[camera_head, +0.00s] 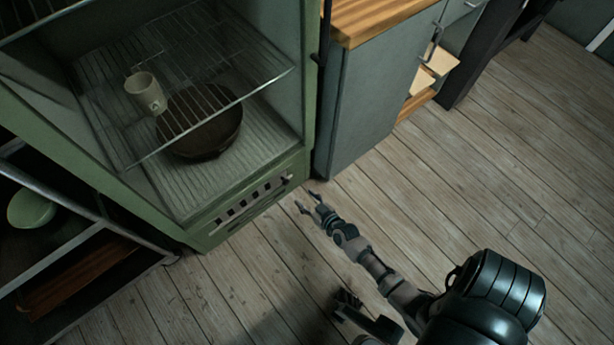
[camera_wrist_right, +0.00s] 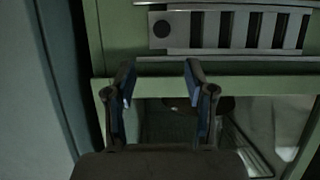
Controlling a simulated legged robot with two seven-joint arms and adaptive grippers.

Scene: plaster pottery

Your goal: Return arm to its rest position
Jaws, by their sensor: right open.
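My right arm reaches in from the lower right of the head view. Its gripper (camera_head: 307,202) is open and empty, over the wooden floor in front of the lower right corner of a green open cabinet (camera_head: 232,228). In the right wrist view the two fingers (camera_wrist_right: 158,85) stand apart with nothing between them. Behind them is the slotted lower panel (camera_wrist_right: 237,31) of the green cabinet. The gripper looks apart from the cabinet.
A white cup (camera_head: 143,92) stands on the cabinet's wire rack (camera_head: 230,72); a dark round pan (camera_head: 215,142) lies below it. A grey cabinet (camera_head: 362,105) with a wooden top stands to the right. A green bowl (camera_head: 30,209) is on a shelf at left. The floor (camera_head: 480,170) is clear.

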